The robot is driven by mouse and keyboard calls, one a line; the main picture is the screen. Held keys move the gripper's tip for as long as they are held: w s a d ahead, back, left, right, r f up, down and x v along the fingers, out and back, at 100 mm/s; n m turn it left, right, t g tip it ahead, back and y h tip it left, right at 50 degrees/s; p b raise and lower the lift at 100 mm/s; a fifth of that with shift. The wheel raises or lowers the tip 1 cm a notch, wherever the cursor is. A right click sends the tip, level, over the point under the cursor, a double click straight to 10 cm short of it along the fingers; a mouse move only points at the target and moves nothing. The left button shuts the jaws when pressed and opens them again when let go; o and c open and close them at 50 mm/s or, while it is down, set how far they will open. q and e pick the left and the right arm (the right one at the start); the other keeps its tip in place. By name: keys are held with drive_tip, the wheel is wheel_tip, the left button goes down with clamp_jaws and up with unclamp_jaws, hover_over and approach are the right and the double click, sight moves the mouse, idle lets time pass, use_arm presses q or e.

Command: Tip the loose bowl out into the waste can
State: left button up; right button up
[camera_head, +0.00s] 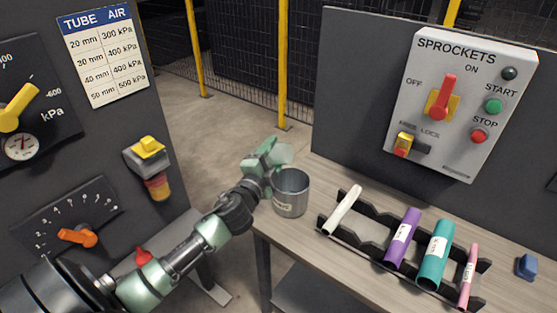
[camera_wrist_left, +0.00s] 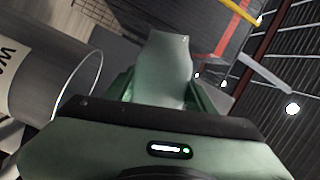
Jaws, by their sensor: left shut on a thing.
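The waste can (camera_head: 291,193) is a grey metal cylinder standing upright at the left end of the table. Its lettered side (camera_wrist_left: 20,85) shows at the left of the left wrist view, partly cut off. My left gripper (camera_head: 266,157) is just behind and above the can's left rim. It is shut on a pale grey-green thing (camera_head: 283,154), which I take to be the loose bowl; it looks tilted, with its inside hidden. In the left wrist view my green gripper fingers (camera_wrist_left: 160,70) hide most of what they hold. My right gripper is not in view.
A black rack (camera_head: 375,240) holding several coloured tubes stands right of the can. A blue block (camera_head: 526,267) lies at the table's right. The sprockets control box (camera_head: 462,105) is on the panel behind. Another panel with dials (camera_head: 70,220) stands left, across open floor.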

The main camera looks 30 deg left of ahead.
sight(281, 144)
use_arm(q)
drive_tip(key=n, duration=0.1)
drive_tip(key=n+b, duration=0.1)
drive_tip(key=n, duration=0.2)
drive_tip(key=shift+a+f+n+b, duration=0.1)
drive_tip(key=shift+f+n+b, duration=0.2)
drive_tip(key=r+n+p, duration=0.1)
drive_tip(key=n, duration=0.1)
drive_tip(key=d+r+n+p, duration=0.1)
drive_tip(key=n, duration=0.1)
drive_tip(key=r+n+p, duration=0.1)
drive_tip(key=n+p, duration=0.1)
drive_tip(key=shift+w+d+r, duration=0.1)
drive_tip(key=shift+d+r, duration=0.1)
drive_tip(key=shift+r, duration=0.15)
drive_tip(key=shift+d+r+n+p, duration=0.15)
drive_tip(key=shift+r+n+p, duration=0.1)
drive_tip(key=shift+n, duration=0.35)
drive_tip(key=shift+d+r+n+p, duration=0.1)
drive_tip(key=shift+n+p, duration=0.15)
drive_tip(key=shift+n, duration=0.35)
drive_tip(key=shift+w+d+r+n, duration=0.1)
drive_tip(key=shift+d+n, duration=0.05)
drive_tip(key=shift+n, duration=0.35)
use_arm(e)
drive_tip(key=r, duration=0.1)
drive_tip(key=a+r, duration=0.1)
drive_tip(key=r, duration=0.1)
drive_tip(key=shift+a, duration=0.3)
